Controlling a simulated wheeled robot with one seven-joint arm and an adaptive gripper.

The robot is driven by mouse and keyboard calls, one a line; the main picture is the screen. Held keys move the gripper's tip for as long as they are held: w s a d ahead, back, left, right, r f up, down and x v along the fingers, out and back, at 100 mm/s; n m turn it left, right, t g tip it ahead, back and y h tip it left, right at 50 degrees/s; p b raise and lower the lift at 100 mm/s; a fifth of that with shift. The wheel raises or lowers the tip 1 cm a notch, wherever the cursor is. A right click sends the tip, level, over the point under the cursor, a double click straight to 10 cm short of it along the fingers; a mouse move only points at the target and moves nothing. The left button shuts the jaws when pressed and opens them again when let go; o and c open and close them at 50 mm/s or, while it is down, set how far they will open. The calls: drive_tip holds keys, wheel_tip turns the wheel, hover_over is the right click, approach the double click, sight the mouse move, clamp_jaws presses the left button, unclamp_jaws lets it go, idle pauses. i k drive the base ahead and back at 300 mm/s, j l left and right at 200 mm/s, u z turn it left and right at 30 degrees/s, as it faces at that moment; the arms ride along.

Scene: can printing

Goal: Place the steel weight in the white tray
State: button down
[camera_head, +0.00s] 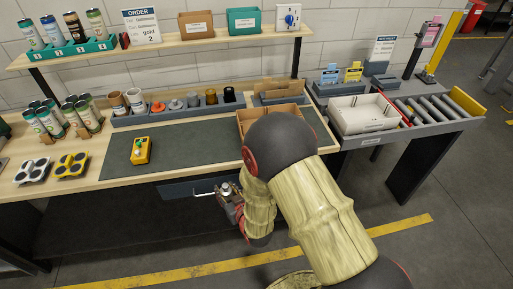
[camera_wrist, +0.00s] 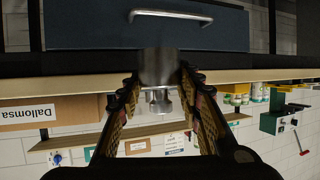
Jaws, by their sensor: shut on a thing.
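My gripper (camera_head: 229,196) is shut on the steel weight (camera_head: 226,188), a small silvery cylinder with a knob. They are in front of the workbench, below its top and close to the drawer. In the wrist view the steel weight (camera_wrist: 158,68) sits between the two fingers of my gripper (camera_wrist: 158,88). The white tray (camera_head: 368,128) stands on the grey side table at the right, above and to the right of my gripper. Its visible inside looks mostly empty. My arm covers part of the bench between them.
A blue drawer front with a handle (camera_head: 203,193) is beside my gripper, under the bench edge. A cardboard box (camera_head: 250,117) stands on the bench behind my arm. A yellow device (camera_head: 141,151) lies on the dark mat (camera_head: 190,145). A roller conveyor (camera_head: 435,108) is right of the tray.

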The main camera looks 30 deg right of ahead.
sight(358, 113)
drive_tip(key=z, duration=1.25)
drive_tip(key=j+z, duration=0.1)
drive_tip(key=z, duration=0.3)
drive_tip(key=i+j+z, duration=0.1)
drive_tip(key=z, duration=0.3)
drive_tip(key=j+z, duration=0.2)
drive_tip(key=z, duration=0.25)
drive_tip(key=j+z, duration=0.15)
drive_tip(key=z, duration=0.25)
